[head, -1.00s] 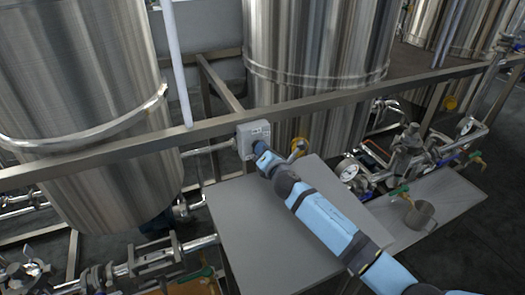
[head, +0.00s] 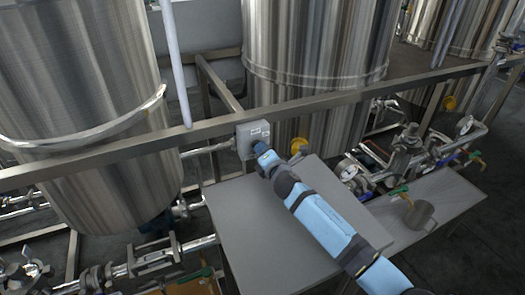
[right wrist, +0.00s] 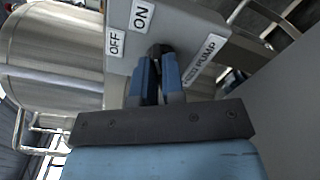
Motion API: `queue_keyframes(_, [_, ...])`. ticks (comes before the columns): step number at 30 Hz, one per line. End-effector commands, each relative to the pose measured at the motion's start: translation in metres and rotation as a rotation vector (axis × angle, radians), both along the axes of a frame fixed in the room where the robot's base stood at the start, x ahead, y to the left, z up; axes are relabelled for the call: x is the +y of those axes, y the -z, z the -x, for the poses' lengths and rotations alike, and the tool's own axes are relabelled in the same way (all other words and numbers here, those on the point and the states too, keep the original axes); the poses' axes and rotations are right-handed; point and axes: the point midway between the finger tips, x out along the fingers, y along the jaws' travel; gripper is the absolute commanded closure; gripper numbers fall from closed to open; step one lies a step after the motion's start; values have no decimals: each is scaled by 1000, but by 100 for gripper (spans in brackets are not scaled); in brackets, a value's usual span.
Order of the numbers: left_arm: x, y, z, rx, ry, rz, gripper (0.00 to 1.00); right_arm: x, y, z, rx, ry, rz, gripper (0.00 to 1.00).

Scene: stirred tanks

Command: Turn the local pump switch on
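The pump switch box (head: 246,143) is a grey box on the frame rail between two steel tanks. In the right wrist view its face (right wrist: 183,33) carries the labels OFF, ON and one ending in PUMP. My right gripper (head: 261,149) is at the front of the box. In the right wrist view the blue fingers of that gripper (right wrist: 158,72) are close together around a small dark switch handle (right wrist: 158,50). The fingers hide most of the handle, so I cannot tell exactly which label it points to. My left gripper is not in view.
A grey tabletop (head: 240,225) lies below my right arm. A metal mug (head: 418,213) stands on a second surface at the right. Pipes, valves and gauges (head: 347,169) crowd the right side. A steel rail (head: 330,100) runs across the tanks.

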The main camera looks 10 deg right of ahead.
Motion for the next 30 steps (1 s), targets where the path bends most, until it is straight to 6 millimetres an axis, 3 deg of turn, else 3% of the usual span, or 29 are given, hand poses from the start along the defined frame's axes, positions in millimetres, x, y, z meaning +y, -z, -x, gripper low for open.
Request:
queue_keyframes(1, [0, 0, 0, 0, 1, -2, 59, 0, 0, 0, 2, 0, -2, 81])
queue_keyframes(3, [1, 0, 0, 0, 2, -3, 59, 0, 0, 0, 2, 0, -2, 65])
queue_keyframes(14, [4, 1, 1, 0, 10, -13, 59, -1, 1, 5, 1, 0, 0, 65])
queue_keyframes(17, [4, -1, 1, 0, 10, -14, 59, -4, 0, 17, 1, 0, 0, 65])
queue_keyframes(30, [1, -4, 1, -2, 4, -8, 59, -21, 1, 111, 2, 0, -1, 65])
